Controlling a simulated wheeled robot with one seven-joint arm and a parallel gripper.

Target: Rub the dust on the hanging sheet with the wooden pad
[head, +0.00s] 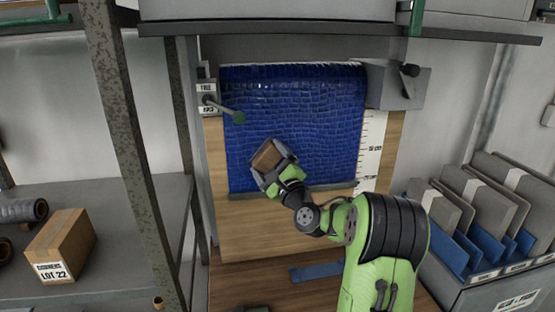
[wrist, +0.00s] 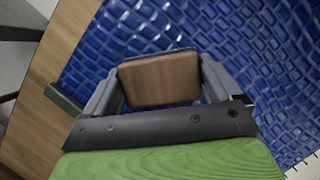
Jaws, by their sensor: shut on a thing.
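The hanging sheet (head: 310,120) is blue with a glossy, scale-like pattern and hangs in front of a wooden back board. It also fills much of the wrist view (wrist: 235,50). My gripper (head: 272,158) is at the lower left part of the sheet, tilted. It is shut on the wooden pad (head: 268,156), a brown block that sits between both fingers in the wrist view (wrist: 160,80). The pad is at or close to the sheet; I cannot tell whether it touches. I cannot make out dust on the sheet.
A bar (head: 335,188) runs along the sheet's lower edge. A green-tipped lever (head: 238,117) sticks out at upper left. A grey bracket (head: 400,85) is at upper right, above a white scale (head: 371,150). A carton (head: 62,245) stands on the left shelf; a panel rack (head: 490,270) is at right.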

